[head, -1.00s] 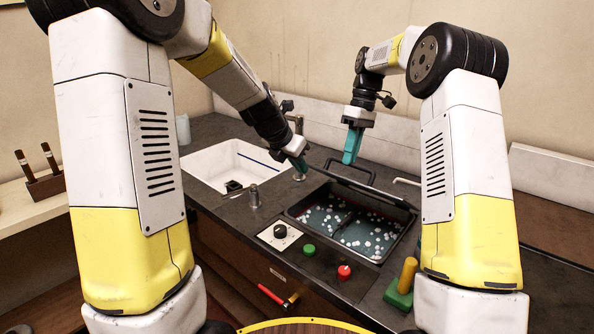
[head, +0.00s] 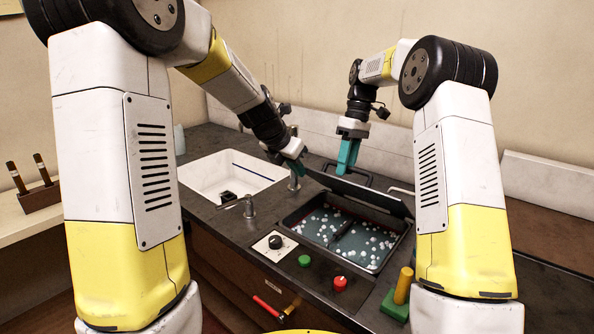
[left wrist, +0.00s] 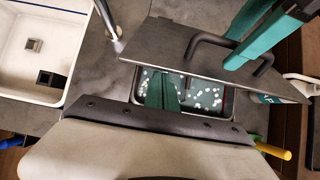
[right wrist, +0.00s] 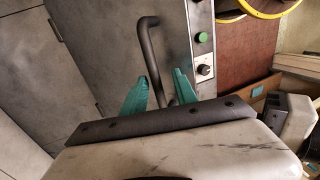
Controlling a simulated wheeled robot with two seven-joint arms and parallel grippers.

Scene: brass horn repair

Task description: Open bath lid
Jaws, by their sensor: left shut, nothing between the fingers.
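The bath (head: 300,238) is a dark sunken basin holding liquid and many white floating balls. Its grey lid (head: 360,194) is raised and tilted over the back, leaving the front uncovered. In the left wrist view the lid (left wrist: 165,45) carries a dark bar handle (left wrist: 212,41). My right gripper (head: 347,160) is open; in the right wrist view its fingers (right wrist: 160,92) stand either side of the handle (right wrist: 144,42). Contact cannot be told. My left gripper (head: 297,170) is shut and empty beside the lid's left corner; its fingers (left wrist: 161,95) show at the lid's edge.
A white sink (head: 215,175) with a tap (head: 248,207) lies left of the bath. In front are a black knob (head: 275,242), a green button (head: 304,261) and a red button (head: 340,283). A yellow-handled green block (head: 397,302) stands at the front right.

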